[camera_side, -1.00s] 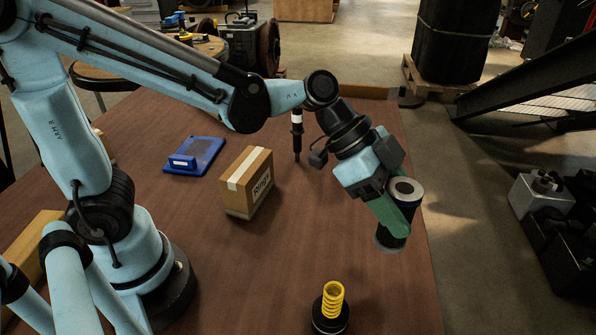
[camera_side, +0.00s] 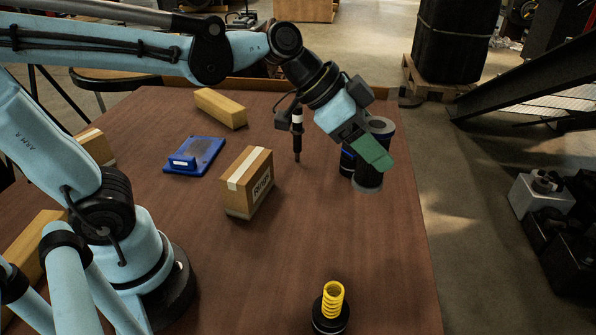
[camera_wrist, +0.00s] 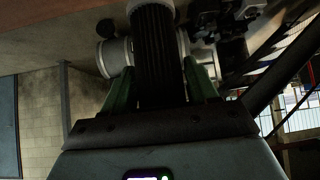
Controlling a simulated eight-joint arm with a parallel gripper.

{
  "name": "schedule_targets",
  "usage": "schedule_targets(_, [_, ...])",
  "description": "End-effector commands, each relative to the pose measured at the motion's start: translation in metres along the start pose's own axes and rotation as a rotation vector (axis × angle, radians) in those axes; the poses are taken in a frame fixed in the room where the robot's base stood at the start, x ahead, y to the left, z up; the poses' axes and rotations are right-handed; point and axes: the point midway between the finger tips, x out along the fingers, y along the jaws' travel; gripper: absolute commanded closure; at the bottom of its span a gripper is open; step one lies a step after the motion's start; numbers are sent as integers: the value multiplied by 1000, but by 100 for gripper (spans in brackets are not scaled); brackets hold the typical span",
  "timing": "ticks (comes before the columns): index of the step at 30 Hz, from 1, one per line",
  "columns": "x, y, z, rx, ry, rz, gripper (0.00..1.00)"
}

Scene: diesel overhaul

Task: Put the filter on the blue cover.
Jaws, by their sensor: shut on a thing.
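In the wrist view the ribbed black filter (camera_wrist: 158,55) stands between the two green fingers (camera_wrist: 160,88). The blue cover (camera_side: 207,153), a flat blue plate with a raised block at one end, lies on the table to the left, well apart from the filter.
A cardboard box (camera_side: 248,186) and an upright black tool (camera_side: 297,140) stand between the cover and the filter. A black cylinder with a blue band (camera_side: 346,161) is partly hidden behind the filter. A yellow block (camera_side: 221,107) lies behind the cover. A yellow spring (camera_side: 333,300) stands on a black base in front.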

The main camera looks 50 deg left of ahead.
Motion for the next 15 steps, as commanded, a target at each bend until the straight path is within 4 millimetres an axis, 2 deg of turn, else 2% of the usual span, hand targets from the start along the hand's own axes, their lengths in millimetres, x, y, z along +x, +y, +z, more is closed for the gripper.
schedule_targets(1, [-5, -14, 10, -60, 1, -61, 85])
schedule_targets(6, [-24, -60, 42, -274, 1, -281, 85])
schedule_targets(15, [-68, -121, 91, -625, 0, -631, 85])
